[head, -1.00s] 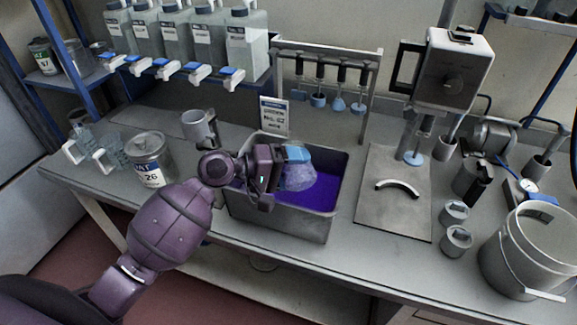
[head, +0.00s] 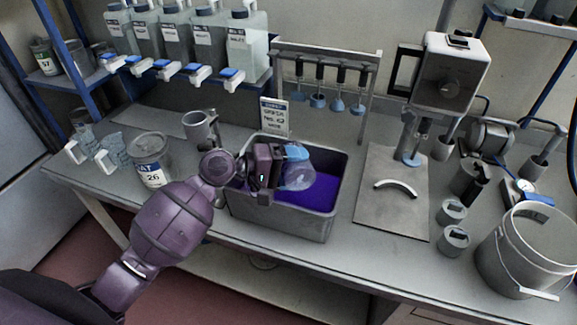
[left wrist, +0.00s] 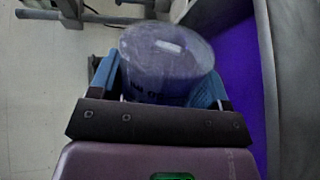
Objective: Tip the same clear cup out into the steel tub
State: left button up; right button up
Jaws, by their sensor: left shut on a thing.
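The steel tub (head: 280,216) stands open at the middle of the bench with deep purple liquid (head: 318,194) in it. My left gripper (head: 280,168) is over the tub, its blue fingers shut on a clear cup (head: 300,178). The cup is tilted over, above the liquid and inside the rim outline. In the left wrist view the cup (left wrist: 166,62) sits between the blue fingers, its round end toward the top, the purple liquid to its right. I cannot tell whether anything is left in the cup. My right gripper is not in view.
Left of the tub stand a tin marked 26 (head: 150,162), a grey mug (head: 198,125) and clear jugs with white handles (head: 108,155). A sign (head: 275,116) and a stirrer rack (head: 322,58) are behind.

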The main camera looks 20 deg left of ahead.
aim_at(289, 143)
pick_arm(q)
jog(key=shift+w+r, duration=0.15)
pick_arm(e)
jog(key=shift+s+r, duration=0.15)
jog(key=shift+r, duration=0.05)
pick_arm(q)
jog(key=shift+w+r+n+p, duration=0.2)
jog(key=shift+n+p, duration=0.3)
jog(key=shift+p, duration=0.3)
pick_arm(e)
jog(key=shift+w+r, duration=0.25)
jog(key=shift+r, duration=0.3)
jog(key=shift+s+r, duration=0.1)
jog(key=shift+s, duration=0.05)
pick_arm(q)
jog(key=shift+a+r+n+p, duration=0.1)
jog(key=shift+n+p, duration=0.2)
jog(key=shift+p, duration=0.15)
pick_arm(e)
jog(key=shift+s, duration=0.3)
pick_arm(q)
jog(key=shift+w+a+r+n+g+p, duration=0.15)
jog(key=shift+w+r+n+g+p, duration=0.25)
jog(key=shift+p, duration=0.45)
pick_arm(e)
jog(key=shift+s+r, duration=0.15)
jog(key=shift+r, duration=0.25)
